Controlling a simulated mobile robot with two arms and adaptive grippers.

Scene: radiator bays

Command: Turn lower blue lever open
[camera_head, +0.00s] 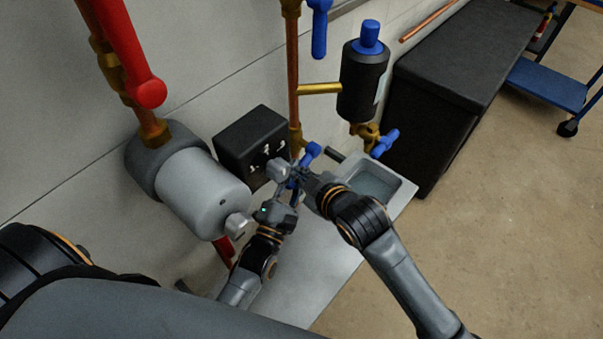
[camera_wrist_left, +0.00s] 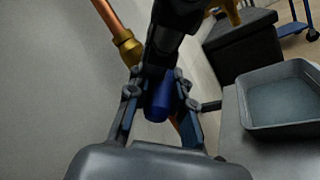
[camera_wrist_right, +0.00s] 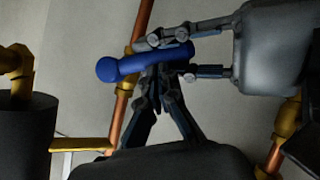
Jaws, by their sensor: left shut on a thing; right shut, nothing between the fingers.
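The lower blue lever (camera_head: 310,153) sits on the copper pipe, low by the wall. In the right wrist view the lever (camera_wrist_right: 145,62) lies nearly level, across the pipe, slightly tilted. My left gripper (camera_head: 294,183) is shut on it; its fingers grip the lever's right part in the right wrist view. In the left wrist view the blue lever (camera_wrist_left: 160,98) shows between the fingers. My right gripper (camera_wrist_right: 162,82) is shut and empty, its tips close beneath the lever; whether they touch it I cannot tell. Both grippers partly hide the lever in the head view.
A black box (camera_head: 252,141) and grey cylinder (camera_head: 203,190) stand left of the grippers. A grey tray (camera_head: 400,186) lies right. Above are a red lever (camera_head: 150,92), an upper blue lever (camera_head: 320,35) and a black canister (camera_head: 361,85).

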